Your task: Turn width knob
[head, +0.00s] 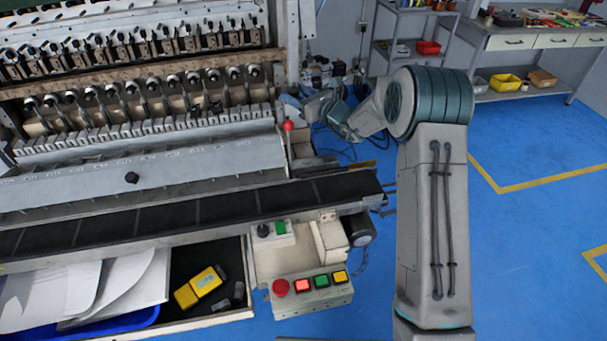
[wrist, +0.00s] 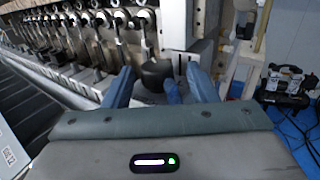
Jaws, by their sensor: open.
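A dark, round knob (wrist: 155,72), which looks like the width knob, shows in the wrist view near the right end of the winding machine. My gripper (wrist: 159,78) is open, with one blue-grey finger on each side of the knob in that view. I cannot tell whether the fingers touch it or how far away it is. In the head view my gripper (head: 303,105) is at the machine's right end, partly hidden by my arm, and I cannot make out that knob there.
A red-tipped lever (head: 288,126) stands close to my gripper. The dark conveyor belt (head: 215,206) runs along the machine's front. A button box (head: 312,294) and a small switch box (head: 273,236) sit below it. Blue floor (head: 530,220) is free at right.

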